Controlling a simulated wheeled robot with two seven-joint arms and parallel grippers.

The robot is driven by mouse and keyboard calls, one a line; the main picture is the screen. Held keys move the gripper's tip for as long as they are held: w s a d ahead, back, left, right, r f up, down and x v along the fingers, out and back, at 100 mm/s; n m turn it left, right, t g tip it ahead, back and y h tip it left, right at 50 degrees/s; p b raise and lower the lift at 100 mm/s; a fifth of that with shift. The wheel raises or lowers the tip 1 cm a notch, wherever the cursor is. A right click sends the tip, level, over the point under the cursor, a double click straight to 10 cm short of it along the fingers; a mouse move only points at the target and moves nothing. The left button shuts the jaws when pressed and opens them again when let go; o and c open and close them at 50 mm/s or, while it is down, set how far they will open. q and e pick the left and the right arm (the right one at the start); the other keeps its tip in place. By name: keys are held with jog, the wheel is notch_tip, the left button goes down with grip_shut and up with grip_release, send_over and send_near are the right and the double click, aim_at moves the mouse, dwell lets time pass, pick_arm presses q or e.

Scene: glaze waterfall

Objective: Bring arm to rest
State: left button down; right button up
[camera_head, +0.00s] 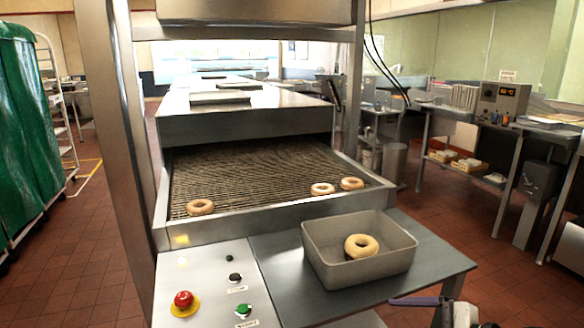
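My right gripper (428,303) shows only in part at the bottom right edge, in front of the steel side table (285,285). A thin dark purple-grey bar there points left toward the table edge, and I cannot tell whether the fingers are open or shut. No donut is visible in it. My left gripper is not in view. A grey bin (335,275) stands on the side table, with one donut (361,246) inside it.
Three donuts lie on the mesh conveyor (260,178): one at left (200,207), two at right (322,189) (352,184). A control panel (205,290) with a red button (184,300) is at front left. A steel post (112,130) stands left. Red floor (520,285) is clear at right.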

jog(key=s+a+f+n+h, duration=0.2)
jog(key=s+a+f+n, duration=0.3)
jog(key=s+f+n, duration=0.65)
jog(key=s+f+n+h, duration=0.1)
jog(key=s+f+n, duration=0.3)
jog(key=s, duration=0.3)
jog(key=s+a+f+n+h, duration=0.1)
jog(key=s+f+n+h, duration=0.1)
jog(key=s+f+n, duration=0.2)
jog(key=s, duration=0.2)
jog(key=shift+s+f+t+h, duration=0.2)
jog(key=shift+s+t+h, duration=0.1)
jog(key=shift+s, duration=0.05)
jog(key=shift+n, duration=0.25)
dwell(0.4)
